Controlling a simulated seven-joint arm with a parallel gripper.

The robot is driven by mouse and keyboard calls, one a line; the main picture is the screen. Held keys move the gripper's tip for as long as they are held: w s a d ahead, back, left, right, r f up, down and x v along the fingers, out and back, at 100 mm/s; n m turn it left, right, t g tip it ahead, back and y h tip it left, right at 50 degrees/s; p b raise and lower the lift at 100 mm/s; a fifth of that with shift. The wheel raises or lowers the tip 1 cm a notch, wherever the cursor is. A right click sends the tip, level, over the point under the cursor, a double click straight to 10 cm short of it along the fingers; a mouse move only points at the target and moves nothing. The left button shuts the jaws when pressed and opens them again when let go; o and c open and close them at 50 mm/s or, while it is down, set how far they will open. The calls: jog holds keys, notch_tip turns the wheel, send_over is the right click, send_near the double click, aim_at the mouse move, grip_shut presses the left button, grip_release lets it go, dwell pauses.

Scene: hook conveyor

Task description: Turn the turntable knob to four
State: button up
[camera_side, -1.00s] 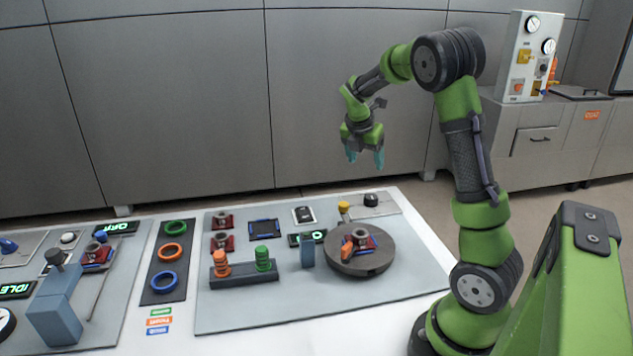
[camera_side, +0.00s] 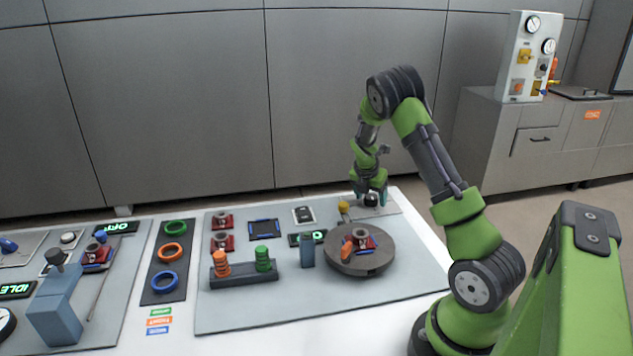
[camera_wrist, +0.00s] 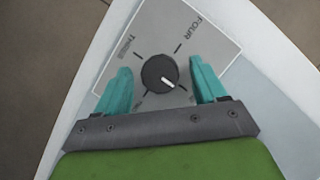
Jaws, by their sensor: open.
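The turntable knob (camera_wrist: 158,72) is a round black dial on a light plate (camera_wrist: 215,52). Its white pointer line aims to the lower right in the wrist view, away from the FOUR mark at upper right and the THREE mark at upper left. Other labels below the knob are partly hidden by my fingers. My gripper (camera_wrist: 160,76) is open, with one teal finger on each side of the knob; clear gaps show between fingers and knob. In the side view my gripper (camera_side: 371,194) is down at the knob (camera_side: 371,200) at the board's back right corner.
The round turntable (camera_side: 360,262) with a red and blue part stands in front of the knob. A yellow-topped post (camera_side: 343,209) is close at left. A small green display (camera_side: 307,238) and a grey block (camera_side: 307,251) are further left.

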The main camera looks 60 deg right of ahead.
jog(key=c, duration=1.1)
jog(key=shift+o, duration=0.2)
jog(key=shift+m, duration=0.3)
